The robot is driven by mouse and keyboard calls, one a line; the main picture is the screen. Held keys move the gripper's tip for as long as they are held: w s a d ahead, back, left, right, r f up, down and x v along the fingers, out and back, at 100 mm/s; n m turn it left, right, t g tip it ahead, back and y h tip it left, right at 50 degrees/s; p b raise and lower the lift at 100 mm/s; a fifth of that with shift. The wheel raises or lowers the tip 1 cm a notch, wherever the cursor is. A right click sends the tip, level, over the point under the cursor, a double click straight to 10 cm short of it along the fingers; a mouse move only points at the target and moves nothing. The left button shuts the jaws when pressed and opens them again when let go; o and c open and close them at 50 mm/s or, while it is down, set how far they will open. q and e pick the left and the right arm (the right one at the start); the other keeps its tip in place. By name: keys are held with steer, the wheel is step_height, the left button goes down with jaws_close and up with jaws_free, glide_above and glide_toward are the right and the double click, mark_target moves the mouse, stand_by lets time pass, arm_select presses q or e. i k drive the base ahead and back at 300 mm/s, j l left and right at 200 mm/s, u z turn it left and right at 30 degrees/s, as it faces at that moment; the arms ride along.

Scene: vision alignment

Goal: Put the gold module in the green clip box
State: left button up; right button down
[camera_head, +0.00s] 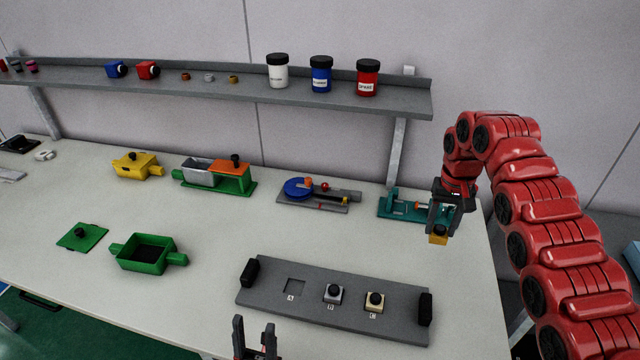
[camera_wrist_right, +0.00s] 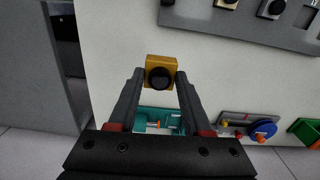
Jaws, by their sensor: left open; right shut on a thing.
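The gold module (camera_head: 437,236), a small gold block with a black knob, is held at the fingertips of my right gripper (camera_head: 443,224), above the right side of the table. It also shows between the fingers in the right wrist view (camera_wrist_right: 153,62). The green clip box (camera_head: 142,266) stands open on the left of the table, with a dark inside and a tab at each end. A flat green lid (camera_head: 95,238) with a black knob lies left of it. My left gripper (camera_head: 255,328) is open and empty at the bottom edge, apart from the box.
A grey tray (camera_head: 260,298) at the front has an empty slot A, a silver module (camera_head: 333,293) and a pale gold module (camera_head: 375,301). A teal fixture (camera_head: 400,205), blue-disc device (camera_head: 298,188), green-orange box (camera_head: 232,180) and yellow box (camera_head: 130,168) stand behind. Mid-table is clear.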

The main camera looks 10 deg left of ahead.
mark_target(150, 257)
steer(key=i+u, duration=0.2)
steer(key=u, duration=1.45)
